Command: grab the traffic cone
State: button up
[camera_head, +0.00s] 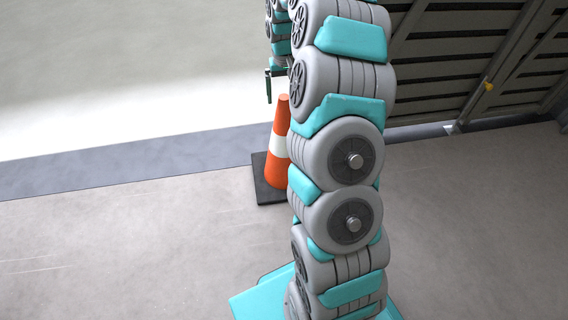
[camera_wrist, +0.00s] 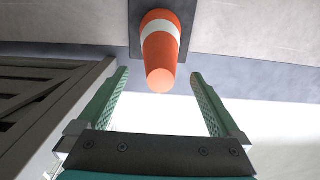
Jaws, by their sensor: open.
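The traffic cone (camera_head: 279,150) is orange with a white band and stands upright on a dark square base (camera_head: 268,178). In the head view my arm hides its right side. My gripper (camera_head: 270,92) is above the cone there, mostly hidden behind my arm. In the wrist view the cone (camera_wrist: 160,50) is at top centre, its tip pointing down the picture. My gripper (camera_wrist: 161,76) is open and empty, with one green finger on each side of the cone's tip. I cannot tell how much height separates them.
A slatted dark wall or gate (camera_head: 455,62) stands at the back right, with a small yellow piece (camera_head: 488,86) on it. It also shows at left in the wrist view (camera_wrist: 40,95). The concrete floor (camera_head: 120,240) around the cone is clear. A darker strip (camera_head: 110,165) runs behind it.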

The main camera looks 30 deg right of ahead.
aim_at(284, 108)
jog(key=f, duration=0.6)
jog(key=shift+w+f, duration=0.2)
jog(key=shift+c, duration=0.4)
grip_shut()
dwell(0.4)
